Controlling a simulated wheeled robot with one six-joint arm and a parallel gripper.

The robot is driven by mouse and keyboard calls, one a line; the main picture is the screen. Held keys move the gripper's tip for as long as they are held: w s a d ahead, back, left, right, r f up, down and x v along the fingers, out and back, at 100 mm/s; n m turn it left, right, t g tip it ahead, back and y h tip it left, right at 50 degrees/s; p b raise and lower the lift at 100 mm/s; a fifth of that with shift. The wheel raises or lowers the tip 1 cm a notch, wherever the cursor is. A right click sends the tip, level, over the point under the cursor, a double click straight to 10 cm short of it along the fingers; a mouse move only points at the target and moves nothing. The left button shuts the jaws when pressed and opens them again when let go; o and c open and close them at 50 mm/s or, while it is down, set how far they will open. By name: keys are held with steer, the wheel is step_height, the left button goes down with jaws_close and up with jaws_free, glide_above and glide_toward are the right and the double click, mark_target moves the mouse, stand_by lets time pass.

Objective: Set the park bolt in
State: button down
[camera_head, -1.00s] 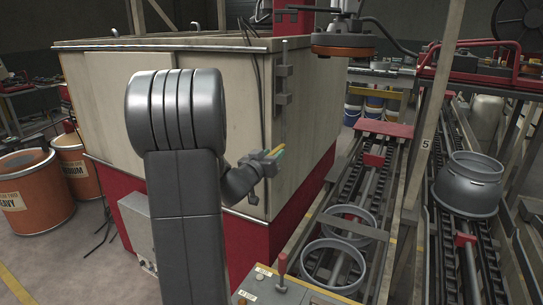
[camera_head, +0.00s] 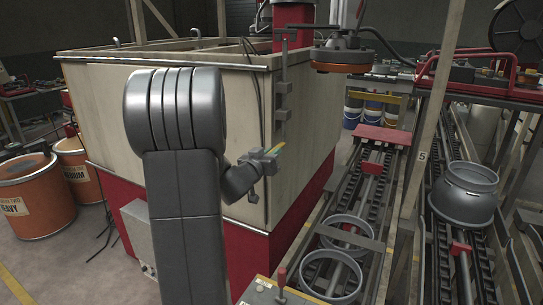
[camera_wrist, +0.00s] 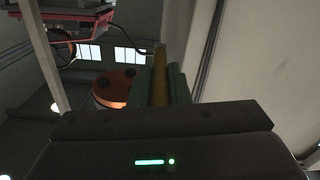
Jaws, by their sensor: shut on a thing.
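My gripper (camera_head: 279,149) is shut on a slim brass-yellow rod, the bolt (camera_wrist: 160,76), which points up and away between the dark green fingers in the wrist view. In the head view the gripper is small, just right of my big grey arm link, beside the near corner of the large beige-and-red tank (camera_head: 200,95). Grey brackets (camera_head: 283,89) with an upright rod sit on that corner, above the gripper. The bolt looks apart from them. Its far end is hard to make out, and I cannot tell which opening it fits.
An orange-rimmed round head (camera_head: 343,55) hangs to the upper right and shows in the wrist view (camera_wrist: 113,86). Roller tracks with metal rings (camera_head: 332,275) and a grey collar (camera_head: 466,192) lie right. Orange drums (camera_head: 36,205) stand left. A wooden post (camera_head: 425,130) rises right.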

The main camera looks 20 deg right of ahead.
step_height(320, 180, up, 2)
steer(key=shift+r+p, duration=0.1)
steer(key=shift+p, duration=0.3)
steer(key=c, duration=1.4)
jaws_free()
steer(key=shift+o, duration=0.2)
steer(key=shift+s+a+f, duration=0.2)
steer(key=shift+a, duration=0.1)
steer(key=b+v, duration=0.2)
steer(key=v, duration=1.1)
